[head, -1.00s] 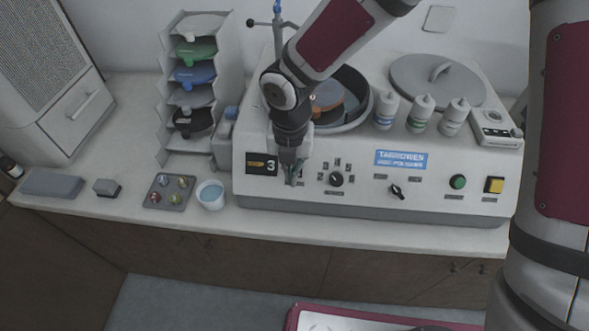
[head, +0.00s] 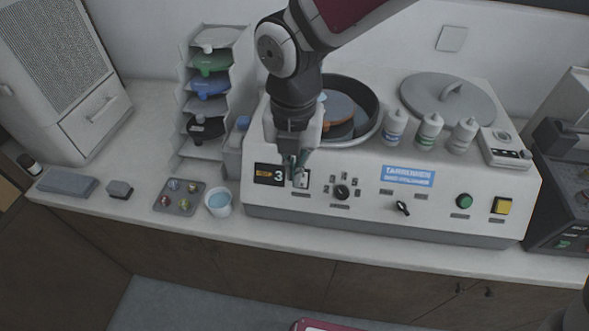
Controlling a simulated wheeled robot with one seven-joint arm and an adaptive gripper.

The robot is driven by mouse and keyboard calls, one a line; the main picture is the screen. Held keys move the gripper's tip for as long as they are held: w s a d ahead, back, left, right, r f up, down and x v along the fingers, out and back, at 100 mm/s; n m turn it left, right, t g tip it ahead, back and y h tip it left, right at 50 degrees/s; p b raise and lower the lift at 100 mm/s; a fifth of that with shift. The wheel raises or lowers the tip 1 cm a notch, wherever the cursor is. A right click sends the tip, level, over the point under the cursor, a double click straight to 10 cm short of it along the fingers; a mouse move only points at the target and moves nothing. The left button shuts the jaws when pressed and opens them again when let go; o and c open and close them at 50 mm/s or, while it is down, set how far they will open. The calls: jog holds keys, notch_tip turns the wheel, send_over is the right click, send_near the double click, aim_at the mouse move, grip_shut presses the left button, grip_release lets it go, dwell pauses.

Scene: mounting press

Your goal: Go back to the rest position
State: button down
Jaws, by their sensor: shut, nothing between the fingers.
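My gripper (head: 298,178) hangs pointing down in front of the polisher's front panel, close to the display that reads 3 (head: 270,175). Its fingers are shut with nothing between them. My arm reaches in from the top of the head view. The grey-white polisher (head: 350,224) stands on the counter with its bowl (head: 372,110) open. An orange-brown and dark disc shape (head: 341,122) shows inside the bowl, partly hidden by my gripper and wrist. Whether the fingertips touch the panel cannot be told.
Three bottles (head: 430,132) and a round lid (head: 448,98) sit on the polisher's top. A dark machine (head: 562,200) stands at right.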

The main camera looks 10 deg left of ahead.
dwell(0.3)
jog(key=w+d+r+m+t+h+b, duration=0.1)
jog(key=d+r+m, duration=0.3)
jog(key=d+m, duration=0.4)
jog(key=w+d+r+m+t, duration=0.1)
jog(key=d+r+m, duration=0.3)
jog(key=d+m, duration=0.35)
jog(key=s+d+r+m+t, duration=0.1)
jog(key=s+d+r+m, duration=0.1)
jog(key=d+m, duration=0.2)
jog(key=s+d+r+m+t+b, duration=0.1)
jog(key=s+d+r+m, duration=0.1)
jog(key=m, duration=0.8)
jog(key=s+d+r+m+t+y, duration=0.1)
jog(key=s+d+r+m, duration=0.1)
jog(key=s+d+m, duration=0.2)
jog(key=d+m, duration=0.2)
jog(key=m, duration=0.1)
jog(key=shift+s, duration=0.2)
jog(key=shift+d, duration=0.2)
